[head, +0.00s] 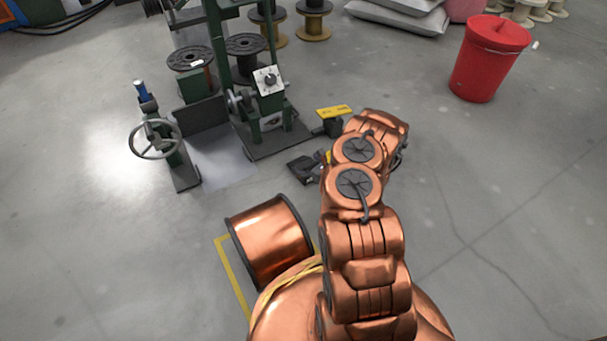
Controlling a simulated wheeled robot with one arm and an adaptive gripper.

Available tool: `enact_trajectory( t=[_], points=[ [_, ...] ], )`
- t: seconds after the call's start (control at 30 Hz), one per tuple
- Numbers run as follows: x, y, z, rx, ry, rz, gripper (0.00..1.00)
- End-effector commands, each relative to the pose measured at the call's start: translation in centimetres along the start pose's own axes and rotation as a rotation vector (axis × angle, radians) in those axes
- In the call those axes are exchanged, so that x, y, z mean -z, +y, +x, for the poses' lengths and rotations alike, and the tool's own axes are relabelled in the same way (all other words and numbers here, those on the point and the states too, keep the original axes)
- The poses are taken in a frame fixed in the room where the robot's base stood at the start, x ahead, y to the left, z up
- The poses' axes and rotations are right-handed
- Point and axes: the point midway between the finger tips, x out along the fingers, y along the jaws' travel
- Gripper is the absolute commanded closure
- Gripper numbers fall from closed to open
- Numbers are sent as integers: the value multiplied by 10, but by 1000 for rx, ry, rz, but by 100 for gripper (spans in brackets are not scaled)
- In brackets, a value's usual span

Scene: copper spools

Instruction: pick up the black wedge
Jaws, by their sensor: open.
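A small black wedge (304,168) with a bit of yellow at its right side appears to lie on the grey floor. It is left of my copper-coloured arm, in front of the green machine. My arm partly covers its right side, so its full outline is unclear. My gripper cannot be made out; the arm links seem to hide it. I cannot tell how far it is from the wedge.
A large copper spool (270,241) lies on its side by yellow floor tape (232,272). The green machine (265,120), a handwheel stand (155,138) and a yellow-topped pedal (334,113) stand behind. A red bin (487,65) is at upper right. The floor at right is clear.

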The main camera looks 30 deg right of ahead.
Motion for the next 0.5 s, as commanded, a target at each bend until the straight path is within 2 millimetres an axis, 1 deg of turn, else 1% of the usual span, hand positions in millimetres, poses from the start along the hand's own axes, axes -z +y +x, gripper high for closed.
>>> enact_trajectory(
  t=[0.03, 0.1, 0.2, 0.33, 0.5],
  points=[
    [26, -10, -3, 31, 19, 14, 0],
    [46, -20, -8, 65, 40, 29, 0],
    [65, -28, -14, 95, 59, 42, 0],
    [73, -32, -13, 109, 67, 46, 0],
    [76, -33, 1, 108, 68, 44, 0]
  ],
)
